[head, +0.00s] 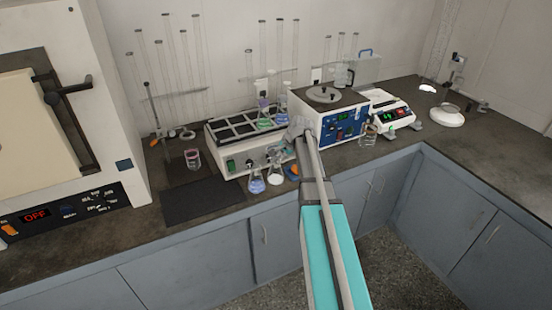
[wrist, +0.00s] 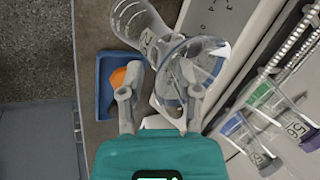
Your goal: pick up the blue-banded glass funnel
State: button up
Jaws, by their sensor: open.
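A clear glass piece with a blue ring, which looks like the blue-banded funnel (wrist: 207,57), is in the wrist view just ahead of and beside my right finger. It overlaps that finger in the picture; I cannot tell whether they touch. My gripper (wrist: 160,82) is open, with its two fingers apart and nothing clearly held between them. In the head view my gripper (head: 302,130) is by the front of the white equipment, and the funnel cannot be made out there.
A clear glass vessel (wrist: 139,24) stands beyond the funnel. A blue tray (wrist: 104,101) with an orange item (wrist: 122,77) is to the left. Labelled glassware with coloured contents (wrist: 285,118) is on the right. A blue-fronted device (head: 343,127) stands beside my gripper.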

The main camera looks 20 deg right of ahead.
grip_shut()
jog(key=shift+r, duration=0.15)
dwell(0.6)
notch_tip(320, 180, up, 3)
jog(key=p, duration=0.3)
jog(key=s+d+r+p, duration=0.2)
jog(key=s+r+p, duration=0.7)
jog(key=s, duration=0.4)
jog(key=shift+s+d+r+p, duration=0.3)
jog(key=shift+s+r+p, duration=0.1)
jog(key=shift+p, duration=0.1)
